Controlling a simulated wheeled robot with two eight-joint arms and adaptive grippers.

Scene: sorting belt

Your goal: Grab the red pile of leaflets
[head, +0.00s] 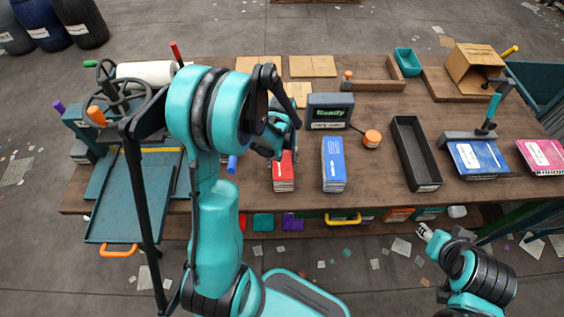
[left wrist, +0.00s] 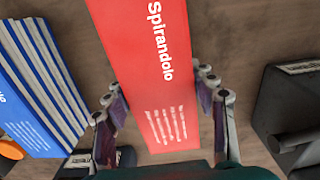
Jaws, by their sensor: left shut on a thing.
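The red pile of leaflets (head: 284,180) stands on the brown table near its front edge. In the left wrist view the red pile (left wrist: 150,60) shows its top leaflet, with "Spirandolo" in white. My left gripper (head: 282,150) is over the far part of the pile. Its two fingers (left wrist: 162,105) lie on either side of the pile and are shut on it. The arm and gripper hide part of the pile in the head view. My right gripper (head: 424,233) is off the table's front edge at the right, apart from the leaflets; its fingers are too small to read.
A blue pile of leaflets (head: 333,165) stands just right of the red one. A small screen (head: 330,110) and an orange-topped button (head: 372,139) stand behind. An empty dark tray (head: 415,152) is farther right. Table space right of the blue pile is clear.

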